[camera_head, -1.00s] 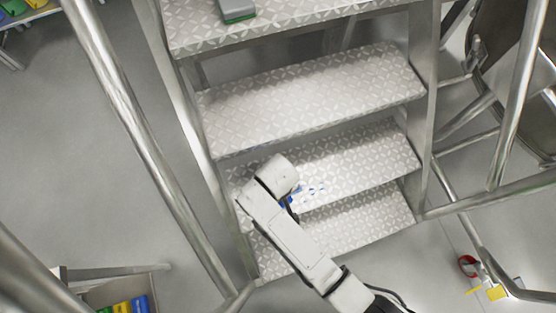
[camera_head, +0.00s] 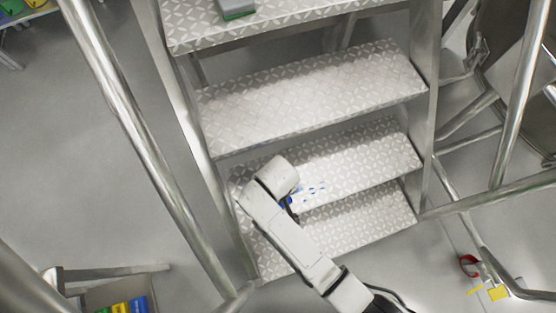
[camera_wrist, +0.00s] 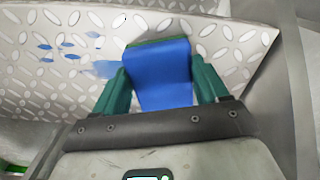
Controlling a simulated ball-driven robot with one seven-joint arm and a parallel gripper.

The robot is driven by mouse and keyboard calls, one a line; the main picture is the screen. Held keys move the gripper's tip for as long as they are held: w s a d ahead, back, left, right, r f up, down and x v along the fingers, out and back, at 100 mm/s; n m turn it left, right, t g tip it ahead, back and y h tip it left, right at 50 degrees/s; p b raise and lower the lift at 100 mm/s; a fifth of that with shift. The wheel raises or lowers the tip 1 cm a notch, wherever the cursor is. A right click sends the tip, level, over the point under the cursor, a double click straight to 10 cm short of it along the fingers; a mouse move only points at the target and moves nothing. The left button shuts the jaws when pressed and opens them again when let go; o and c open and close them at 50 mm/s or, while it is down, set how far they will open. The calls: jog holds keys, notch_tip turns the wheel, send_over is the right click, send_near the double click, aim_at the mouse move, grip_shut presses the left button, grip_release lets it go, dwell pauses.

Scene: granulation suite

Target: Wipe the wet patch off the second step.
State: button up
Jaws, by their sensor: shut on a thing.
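The second step (camera_head: 365,158) from the bottom is a pale patterned metal tread. The wet patch shows on it as scattered blue spots (camera_head: 316,188), just right of my arm's end. In the wrist view the blue spots (camera_wrist: 68,48) lie left of my gripper, with one smear reaching its left finger. My gripper (camera_wrist: 160,72) has green fingers shut on a blue wiping pad (camera_wrist: 162,80) with a dark green far edge. The pad is at the step's surface; I cannot tell whether it touches. In the head view my arm hides most of the gripper.
Metal rails (camera_head: 140,140) flank the stairs on both sides. A grey and green block (camera_head: 236,8) sits on the top visible step. A box with coloured items (camera_head: 125,292) stands at lower left. A red object (camera_head: 468,265) and yellow pieces lie on the floor at right.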

aim_at(308, 191)
jog(key=shift+f, duration=0.15)
jog(key=shift+w+d+p, duration=0.2)
jog(key=shift+d+p, duration=0.2)
jog(key=shift+d, duration=0.35)
jog(key=shift+w+d+p, duration=0.2)
jog(key=shift+d+p, duration=0.2)
jog(key=shift+d, duration=0.3)
jog(key=shift+w+d+f+p, duration=0.1)
jog(key=shift+w+d+p, duration=0.2)
jog(key=shift+d, duration=0.8)
jog(key=shift+w+d+p, duration=0.25)
jog(key=shift+d+p, duration=0.1)
jog(key=shift+d, duration=0.8)
jog(key=shift+w+d+f+p, duration=0.1)
jog(key=shift+w+d+p, duration=0.2)
jog(key=shift+d, duration=0.8)
jog(key=shift+w+d+r+p, duration=0.1)
jog(key=shift+w+d+p, duration=0.2)
jog(key=shift+d, duration=0.7)
jog(key=shift+w+d+r+p, duration=0.15)
jog(key=shift+w+d, duration=0.2)
jog(key=shift+d, duration=0.6)
jog(key=shift+w+d+r+p, duration=0.1)
jog(key=shift+w+d+p, duration=0.2)
jog(key=shift+d, duration=0.7)
jog(key=shift+f, duration=0.15)
